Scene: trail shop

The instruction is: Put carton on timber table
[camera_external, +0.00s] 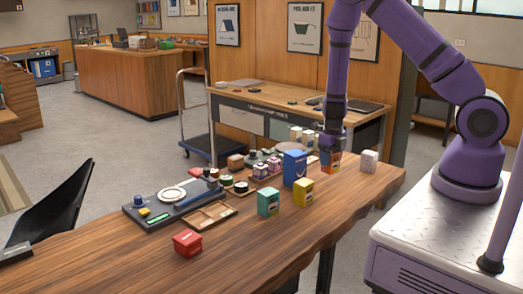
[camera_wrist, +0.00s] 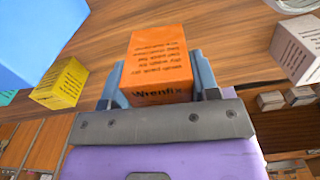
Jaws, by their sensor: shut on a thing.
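My gripper (camera_external: 330,150) points down over the far right part of the timber table (camera_external: 330,215). It is shut on an orange carton (camera_wrist: 158,62), printed with dark text including "Wrenfix". In the wrist view one finger is on each side of the carton.
A yellow box (camera_external: 303,191), a teal box (camera_external: 268,202) and a white box (camera_external: 369,161) stand near the carton. A red box (camera_external: 187,243) and a dark tray (camera_external: 165,203) are further left. The table's near right part is clear. Another table (camera_external: 225,93) stands behind.

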